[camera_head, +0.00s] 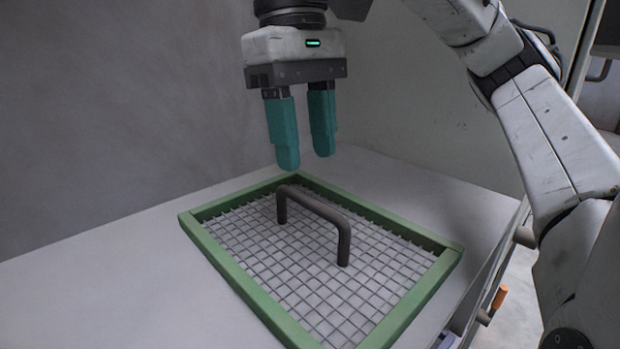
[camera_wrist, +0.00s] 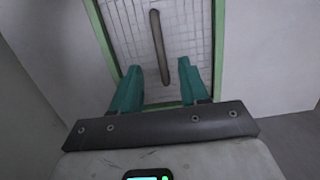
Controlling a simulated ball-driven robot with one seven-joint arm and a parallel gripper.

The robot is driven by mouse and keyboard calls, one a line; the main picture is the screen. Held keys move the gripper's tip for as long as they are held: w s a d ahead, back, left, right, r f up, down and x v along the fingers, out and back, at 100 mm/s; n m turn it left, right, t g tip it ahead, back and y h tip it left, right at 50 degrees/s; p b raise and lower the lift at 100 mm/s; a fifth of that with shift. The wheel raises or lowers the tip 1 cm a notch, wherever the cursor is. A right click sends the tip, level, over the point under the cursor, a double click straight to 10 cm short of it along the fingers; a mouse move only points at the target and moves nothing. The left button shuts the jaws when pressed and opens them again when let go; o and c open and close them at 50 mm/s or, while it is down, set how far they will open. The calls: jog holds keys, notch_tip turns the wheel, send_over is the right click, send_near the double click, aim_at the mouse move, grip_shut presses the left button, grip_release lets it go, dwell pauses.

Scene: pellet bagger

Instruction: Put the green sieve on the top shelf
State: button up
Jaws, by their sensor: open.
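The green sieve (camera_head: 222,257) lies flat on a pale grey surface in the head view. It has a green rectangular frame, a wire mesh and a dark arched handle (camera_head: 318,210) across its middle. My gripper (camera_head: 305,160) has teal fingers and points down above the sieve's far edge, apart from the handle. The fingers are open with nothing between them. In the wrist view, the gripper (camera_wrist: 160,85) shows its two fingers apart, with the handle (camera_wrist: 158,48) beyond and between them and the sieve's green frame (camera_wrist: 103,40) around it. No top shelf can be made out.
The pale surface (camera_head: 100,290) is bare to the left of the sieve. A grey wall (camera_head: 110,100) stands behind on the left and a light panel (camera_head: 420,110) behind on the right. An orange-ended knob (camera_head: 499,298) sticks out below the right edge.

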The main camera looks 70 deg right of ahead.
aim_at(302, 194)
jog(key=shift+w+d+r, duration=0.1)
jog(key=shift+w+r, duration=0.05)
jog(key=shift+r, duration=0.85)
jog(key=shift+w+r, duration=0.15)
jog(key=shift+r, duration=0.8)
